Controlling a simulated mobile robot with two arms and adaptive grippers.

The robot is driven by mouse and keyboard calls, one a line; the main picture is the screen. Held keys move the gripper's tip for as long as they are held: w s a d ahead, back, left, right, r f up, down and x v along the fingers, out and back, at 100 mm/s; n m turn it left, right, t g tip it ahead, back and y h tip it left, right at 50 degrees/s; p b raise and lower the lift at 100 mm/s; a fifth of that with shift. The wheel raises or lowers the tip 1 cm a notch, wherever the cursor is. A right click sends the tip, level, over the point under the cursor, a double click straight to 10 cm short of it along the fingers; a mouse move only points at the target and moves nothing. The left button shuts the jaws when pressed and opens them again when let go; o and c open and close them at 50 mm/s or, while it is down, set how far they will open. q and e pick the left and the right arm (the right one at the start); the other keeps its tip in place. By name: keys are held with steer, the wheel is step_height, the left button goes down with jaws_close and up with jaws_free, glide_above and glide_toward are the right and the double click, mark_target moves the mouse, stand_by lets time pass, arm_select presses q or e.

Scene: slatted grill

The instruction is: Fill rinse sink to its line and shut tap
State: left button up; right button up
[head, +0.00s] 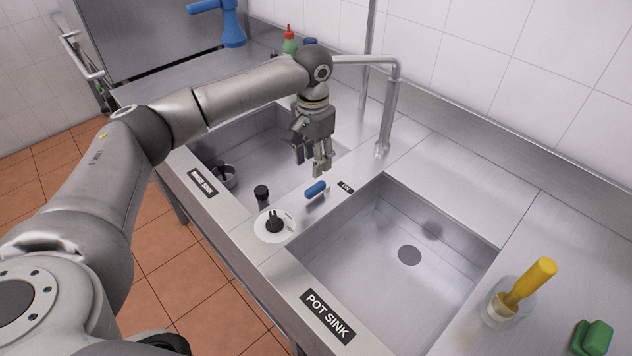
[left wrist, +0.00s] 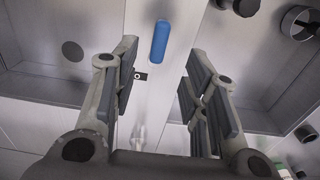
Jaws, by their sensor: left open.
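The rinse sink (head: 275,125) is the left basin, labelled on its front edge; my arm covers much of it. No water or fill line can be made out in it. The metal tap (head: 389,110) rises behind the divider, its spout running left behind my wrist. A blue lever (head: 317,189) lies on the divider beside a small label. My left gripper (head: 310,166) is open and empty, pointing down just above and behind the lever. In the left wrist view the blue lever (left wrist: 160,42) shows beyond the gap between the fingers, apart from them. My right gripper is out of view.
A black-knobbed dial (head: 275,224) and a black knob (head: 262,194) stand near the lever. The empty-looking pot sink (head: 409,280) is to the right. A glass with a yellow-handled tool (head: 530,284) and a green sponge (head: 593,338) sit right. Bottles (head: 290,43) stand behind.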

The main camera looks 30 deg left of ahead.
mark_target(317, 189)
arm_select(q)
step_height(317, 189, down, 5)
steer(key=shift+w+f+p, duration=0.1)
steer(key=shift+f+p, duration=0.1)
steer(key=shift+p, duration=0.3)
step_height(317, 189, down, 3)
steer(key=shift+f, duration=0.25)
steer(key=shift+w, duration=0.1)
steer(key=shift+c, duration=0.7)
steer(key=c, duration=0.5)
jaws_close()
steer(key=shift+d+p, duration=0.1)
steer(key=shift+p, duration=0.6)
steer(key=n+p, duration=0.1)
steer(key=p, duration=0.2)
steer(key=n+p, duration=0.1)
steer(key=shift+s+d+r+n, duration=0.2)
steer(key=shift+d+r+n, duration=0.1)
steer(key=shift+d, duration=0.1)
steer(key=shift+d+f+n+p, duration=0.15)
steer(key=shift+f+n+p, duration=0.15)
steer(key=shift+n+p, duration=0.25)
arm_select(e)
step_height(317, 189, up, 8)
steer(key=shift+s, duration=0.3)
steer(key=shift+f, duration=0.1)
